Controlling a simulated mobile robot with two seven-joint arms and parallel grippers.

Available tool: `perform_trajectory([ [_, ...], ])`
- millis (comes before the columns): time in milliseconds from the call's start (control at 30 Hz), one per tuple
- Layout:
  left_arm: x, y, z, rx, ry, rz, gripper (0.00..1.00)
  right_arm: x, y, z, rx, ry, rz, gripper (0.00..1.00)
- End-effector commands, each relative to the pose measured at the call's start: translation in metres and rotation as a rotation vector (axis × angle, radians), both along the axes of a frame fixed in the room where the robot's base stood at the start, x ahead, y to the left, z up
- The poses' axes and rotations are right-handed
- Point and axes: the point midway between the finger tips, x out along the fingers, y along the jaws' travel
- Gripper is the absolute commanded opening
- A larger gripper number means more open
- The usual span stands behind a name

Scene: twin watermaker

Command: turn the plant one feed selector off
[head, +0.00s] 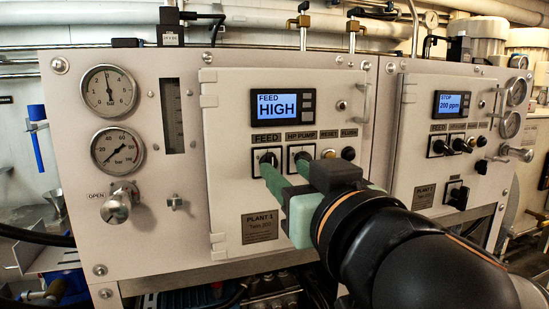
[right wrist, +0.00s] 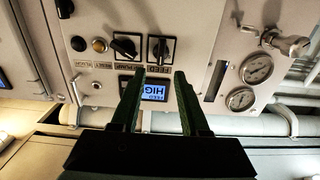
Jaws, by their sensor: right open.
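The plant one feed selector (head: 266,156) is a black knob on a square plate under the FEED label, partly hidden by a fingertip in the head view. The right wrist view shows the feed selector (right wrist: 160,49) upside down, its handle roughly upright in the picture. My right gripper (head: 284,168) is open with green fingers pointing at the panel. In the right wrist view the gripper (right wrist: 157,73) has the selector just beyond and between its fingertips; I cannot tell if they touch. The plant one display (head: 283,106) reads FEED HIGH. My left gripper is out of view.
The HP pump selector (head: 301,156) sits close right of the feed selector, then reset (head: 328,154) and flush (head: 348,156) buttons. A door handle (head: 366,103) sticks out at upper right. The plant two panel (head: 450,140) is further right. Gauges (head: 109,91) and a valve knob (head: 117,207) are at left.

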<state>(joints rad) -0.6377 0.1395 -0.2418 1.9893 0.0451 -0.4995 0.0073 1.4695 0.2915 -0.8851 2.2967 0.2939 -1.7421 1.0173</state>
Motion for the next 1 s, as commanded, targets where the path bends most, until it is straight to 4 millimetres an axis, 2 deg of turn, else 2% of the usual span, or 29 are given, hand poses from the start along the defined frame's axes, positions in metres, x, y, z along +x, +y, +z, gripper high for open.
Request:
perform_trajectory([
  [100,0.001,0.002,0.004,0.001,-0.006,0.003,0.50,0.023,0.006,0.001,-0.001,0.002,-0.005,0.45],
  [300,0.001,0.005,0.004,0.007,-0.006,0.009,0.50,0.048,0.015,0.001,0.000,0.000,-0.002,0.45],
  [467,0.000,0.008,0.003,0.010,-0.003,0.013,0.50,0.056,0.018,0.001,0.001,-0.002,-0.001,0.45],
  [700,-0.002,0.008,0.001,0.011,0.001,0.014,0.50,0.057,0.018,0.000,0.001,-0.002,0.000,0.45],
  [767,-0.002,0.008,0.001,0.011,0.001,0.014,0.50,0.057,0.018,0.000,0.001,-0.002,0.000,0.41],
  [1000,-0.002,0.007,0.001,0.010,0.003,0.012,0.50,0.056,0.018,0.000,0.000,-0.001,0.000,0.14],
])
